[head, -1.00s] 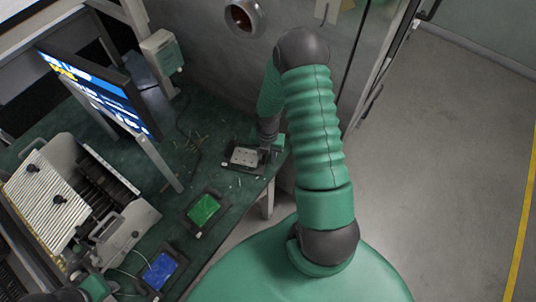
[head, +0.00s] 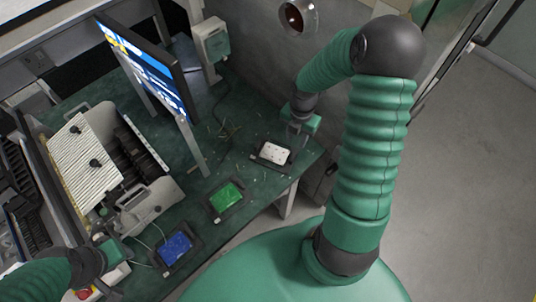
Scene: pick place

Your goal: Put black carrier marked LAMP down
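A black carrier (head: 262,161) with a white plate in it lies flat on the green table near its right edge; its marking is too small to read. My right gripper (head: 293,130) is just beyond its upper right edge, pointing down. I cannot tell whether the fingers touch the carrier, or whether they are open. My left gripper (head: 108,251) is at the lower left, beside the grey case; its fingers are too small to judge.
Two more black carriers lie on the table, one with a green board (head: 226,197) and one with a blue board (head: 175,248). A grey case (head: 146,207) with a ribbed lid and a monitor (head: 147,66) stand to the left. Small scraps lie around.

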